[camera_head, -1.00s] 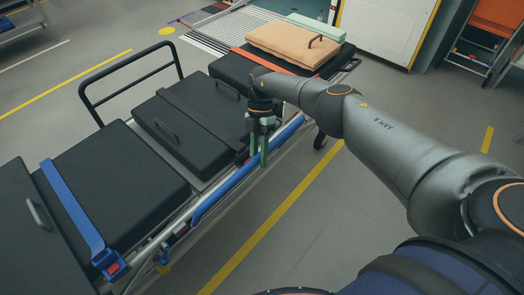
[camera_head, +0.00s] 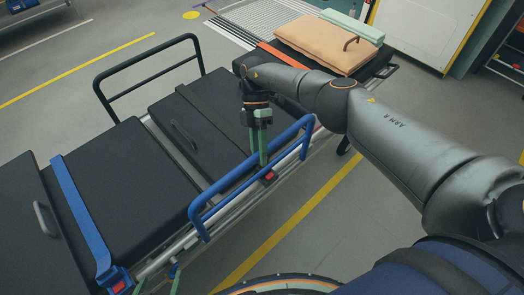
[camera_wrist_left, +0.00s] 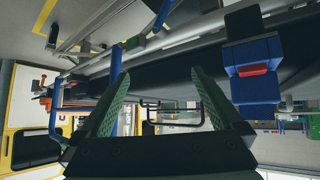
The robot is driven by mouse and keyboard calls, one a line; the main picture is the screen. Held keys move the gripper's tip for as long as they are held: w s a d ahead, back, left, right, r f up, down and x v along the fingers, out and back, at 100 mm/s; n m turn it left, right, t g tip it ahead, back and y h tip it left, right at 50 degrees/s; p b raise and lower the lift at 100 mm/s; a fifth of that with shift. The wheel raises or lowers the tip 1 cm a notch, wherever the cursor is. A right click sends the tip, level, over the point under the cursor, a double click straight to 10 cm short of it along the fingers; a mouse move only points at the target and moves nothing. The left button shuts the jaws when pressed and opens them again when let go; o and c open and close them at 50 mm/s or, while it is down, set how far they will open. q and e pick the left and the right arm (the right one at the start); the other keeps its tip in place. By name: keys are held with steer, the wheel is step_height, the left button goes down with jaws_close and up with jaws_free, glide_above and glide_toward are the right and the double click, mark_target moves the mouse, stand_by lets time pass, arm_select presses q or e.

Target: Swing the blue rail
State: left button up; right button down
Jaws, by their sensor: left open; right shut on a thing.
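The blue rail (camera_head: 228,179) is a tubular loop along the near side of the stretcher (camera_head: 118,160). It stands up from the side frame, its top bar at about mattress height in the picture. My right gripper (camera_head: 263,162) points down and is shut on the rail's top bar, right of its middle. My left gripper (camera_head: 160,282) shows only as green fingertips at the bottom left, below the stretcher's near edge. In the left wrist view its two green fingers (camera_wrist_left: 157,95) are wide apart with nothing held between them.
A blue strap (camera_head: 80,215) crosses the mattress to a buckle with a red button (camera_head: 118,285); the buckle also shows in the left wrist view (camera_wrist_left: 250,70). A black rail (camera_head: 150,68) stands on the far side. An orange folded blanket (camera_head: 322,45) lies at the far end.

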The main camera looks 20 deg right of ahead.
arm_select(q)
steer(key=shift+w+f, duration=0.25)
steer(key=shift+w, duration=0.15)
arm_select(e)
steer(key=shift+w+a+f, duration=0.15)
steer(key=shift+a+f, duration=0.05)
steer(key=shift+f, duration=0.1)
steer(key=c, duration=0.7)
jaws_free()
steer(key=shift+w, duration=0.15)
steer(key=shift+o, duration=0.2)
steer(key=shift+d+r, duration=0.1)
